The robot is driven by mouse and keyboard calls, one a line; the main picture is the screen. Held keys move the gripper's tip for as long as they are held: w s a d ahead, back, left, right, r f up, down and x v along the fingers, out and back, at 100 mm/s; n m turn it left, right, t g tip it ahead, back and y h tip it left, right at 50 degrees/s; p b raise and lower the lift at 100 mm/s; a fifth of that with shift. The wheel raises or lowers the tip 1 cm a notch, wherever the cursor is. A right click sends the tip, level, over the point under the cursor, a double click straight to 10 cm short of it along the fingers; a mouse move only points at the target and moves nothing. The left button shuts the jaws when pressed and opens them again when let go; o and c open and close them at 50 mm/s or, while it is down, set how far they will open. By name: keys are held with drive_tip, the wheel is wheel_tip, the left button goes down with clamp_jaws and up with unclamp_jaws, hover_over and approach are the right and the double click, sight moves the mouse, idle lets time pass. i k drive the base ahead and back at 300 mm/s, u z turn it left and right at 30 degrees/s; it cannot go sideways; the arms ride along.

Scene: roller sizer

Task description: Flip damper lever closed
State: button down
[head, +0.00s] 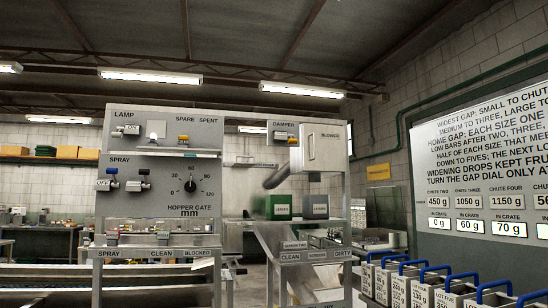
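The damper lever (292,140) shows in the head view as a small orange-tipped handle on a pale plate under the DAMPER label. It is on the upright grey panel, right of the picture's middle. The lever is too small to tell clearly which way it is set. The blower housing (322,150), a grey box with a vertical handle, stands just right of it. A grey duct (277,177) slants down to the left below the housing. My gripper is not in view.
The left panel (240,175) carries lamp and spray switches and a black hopper gate dial (190,186). Green (279,207) and dark (315,207) boxes stand below the duct. A chute (300,262) runs down in front.

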sight(291, 140)
drive_tip(key=u, duration=0.05)
drive_tip(key=i, duration=1.1)
